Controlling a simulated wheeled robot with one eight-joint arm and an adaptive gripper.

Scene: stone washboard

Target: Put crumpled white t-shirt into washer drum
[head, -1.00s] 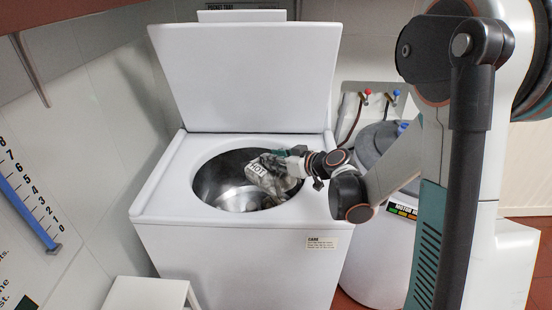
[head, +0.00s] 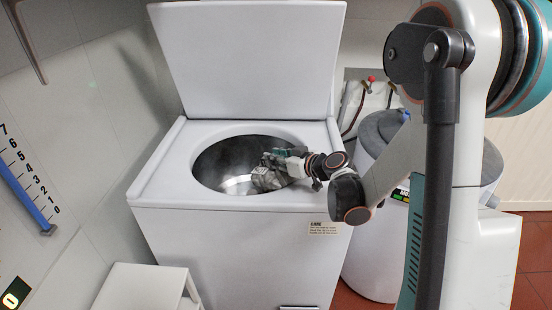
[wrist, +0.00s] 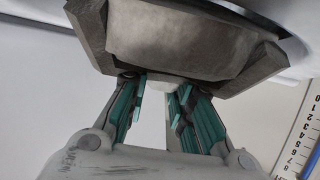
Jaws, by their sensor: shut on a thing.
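The drum's shiny inside shows to the left of the shirt. I cannot tell whether the shirt touches the drum's bottom.
The washer's lid (head: 248,60) stands open behind the opening. A second round tub (head: 375,240) stands to the right, behind my arm. A white stool (head: 140,288) is at the front left, and a numbered wall scale (head: 28,190) is at the left.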

